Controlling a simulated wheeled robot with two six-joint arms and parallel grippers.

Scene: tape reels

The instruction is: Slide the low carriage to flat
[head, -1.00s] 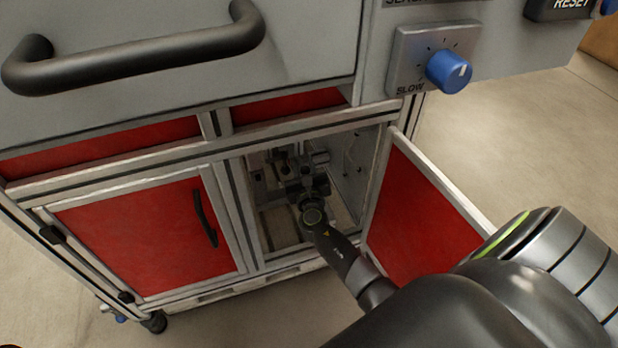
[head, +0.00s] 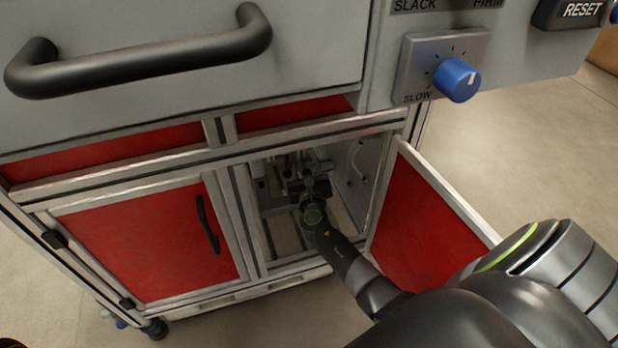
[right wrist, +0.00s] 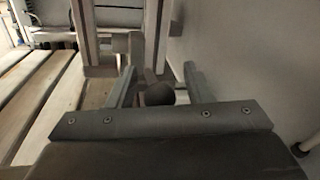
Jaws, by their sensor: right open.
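In the head view, my right arm reaches into the open cabinet compartment, and my right gripper (head: 305,168) is inside beside grey metal mechanism parts (head: 273,190). These parts may belong to the low carriage; I cannot tell its outline. The right wrist view shows my right gripper (right wrist: 160,80) open, its two fingers apart on either side of a dark round knob (right wrist: 160,94). Behind it stands an upright frame (right wrist: 93,40), perhaps part of the carriage. I cannot tell whether the fingers touch the knob. My left gripper is out of view.
The open red door (head: 420,215) stands to the right of my forearm. A shut red door (head: 145,240) is on the left. The compartment floor has pale slats (right wrist: 45,110), and a grey side wall (right wrist: 235,60) is close on the right. A drawer handle (head: 150,60) juts out above.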

